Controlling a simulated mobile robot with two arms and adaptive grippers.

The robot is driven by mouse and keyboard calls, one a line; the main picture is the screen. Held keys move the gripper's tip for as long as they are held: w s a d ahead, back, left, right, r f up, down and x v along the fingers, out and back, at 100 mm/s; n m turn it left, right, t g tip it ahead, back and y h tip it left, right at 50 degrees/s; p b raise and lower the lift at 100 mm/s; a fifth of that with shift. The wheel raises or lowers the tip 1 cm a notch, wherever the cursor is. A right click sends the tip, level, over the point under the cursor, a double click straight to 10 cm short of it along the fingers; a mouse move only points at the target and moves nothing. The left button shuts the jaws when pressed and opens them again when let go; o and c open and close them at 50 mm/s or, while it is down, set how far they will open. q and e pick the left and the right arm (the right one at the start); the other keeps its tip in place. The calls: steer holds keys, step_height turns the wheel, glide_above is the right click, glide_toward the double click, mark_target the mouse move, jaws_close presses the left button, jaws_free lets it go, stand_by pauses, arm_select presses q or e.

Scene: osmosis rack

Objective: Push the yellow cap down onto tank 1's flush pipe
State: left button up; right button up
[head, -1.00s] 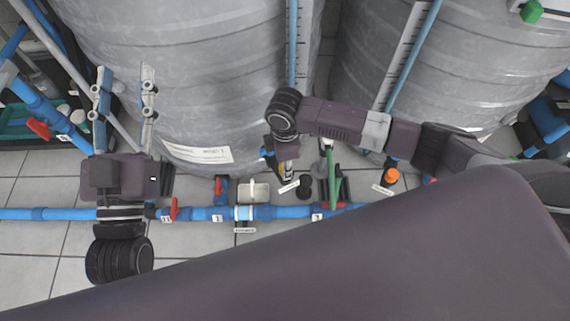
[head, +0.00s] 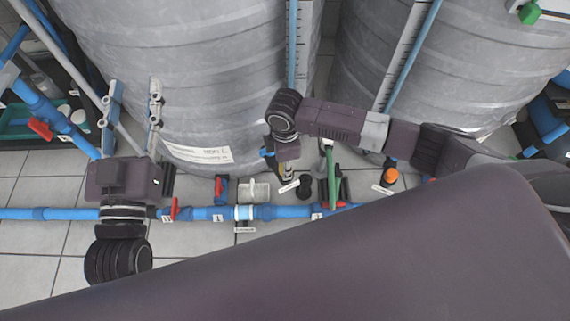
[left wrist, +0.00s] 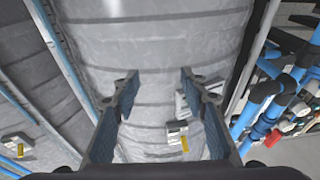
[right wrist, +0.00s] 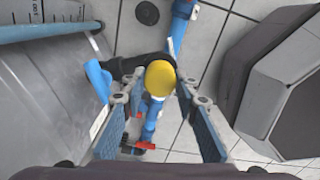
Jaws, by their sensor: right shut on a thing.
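The yellow cap (right wrist: 161,78) shows in the right wrist view between the fingertips of my right gripper (right wrist: 153,92), which is shut on it. The cap hides most of what lies under it, so I cannot tell how far it sits on the flush pipe. In the head view my right gripper (head: 284,160) points down at the foot of tank 1 (head: 180,80), the left grey tank with a white label; a bit of yellow shows below it. My left gripper (head: 133,95) is open and empty before tank 1's left side; its spread fingers also show in the left wrist view (left wrist: 158,82).
A blue pipe (head: 285,212) with red valve handles runs along the floor in front. A green handle (head: 331,178) and an orange cap (head: 391,176) stand right of my right gripper. A second grey tank (head: 460,80) stands to the right.

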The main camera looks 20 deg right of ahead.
arm_select(q)
steer(key=shift+w+a+f+g, duration=0.15)
steer(key=shift+f+g, duration=0.45)
steer(key=shift+f, duration=0.5)
steer(key=shift+f, duration=0.15)
stand_by(0.4)
arm_select(e)
steer(key=shift+p, duration=0.35)
arm_select(q)
steer(key=shift+s+a+f+g+y+p, duration=0.2)
steer(key=shift+f+g, duration=0.25)
steer(key=shift+f, duration=0.4)
steer(key=shift+w+a+f+g+y+p, duration=0.1)
steer(key=shift+f+g+y, duration=0.25)
steer(key=shift+f, duration=0.55)
steer(key=shift+s+a+f+g+y+p, duration=0.15)
steer(key=shift+f+g, duration=0.35)
steer(key=shift+f, duration=0.35)
steer(key=shift+f, duration=0.1)
steer(key=shift+d+r, duration=0.1)
steer(key=shift+r, duration=0.25)
arm_select(e)
steer(key=shift+f, duration=0.2)
arm_select(q)
steer(key=shift+w+d+r+t, duration=0.1)
steer(key=shift+d+r+t, duration=0.05)
steer(key=shift+r+t, duration=0.15)
arm_select(e)
steer(key=shift+f, duration=0.15)
